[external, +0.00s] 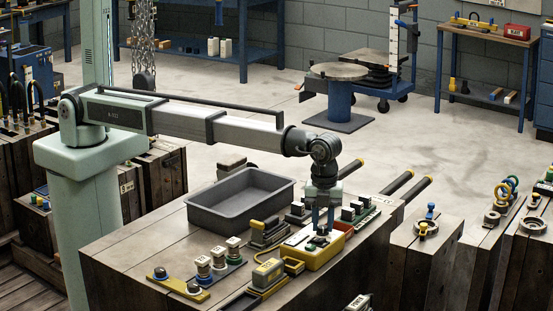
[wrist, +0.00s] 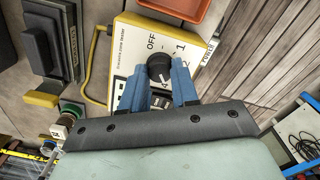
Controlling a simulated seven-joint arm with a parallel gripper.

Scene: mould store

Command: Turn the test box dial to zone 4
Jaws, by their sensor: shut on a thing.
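The test box (external: 312,254) is a yellow case with a pale top on the wooden bench in the external view. In the wrist view its pale panel (wrist: 128,50) carries OFF, 1 and 2 around a black dial (wrist: 158,66). The other zone marks are hidden behind my fingers. My gripper (external: 321,228) points down over the box. In the wrist view its blue fingers (wrist: 160,78) are shut on the dial, one on each side.
A grey tray (external: 240,200) stands left of the box. An orange-red bin (wrist: 180,8) lies close to the box's edge. A yellow-based block (external: 268,275), a row of knobs (external: 218,262) and dark-handled tools (external: 372,190) crowd the bench nearby.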

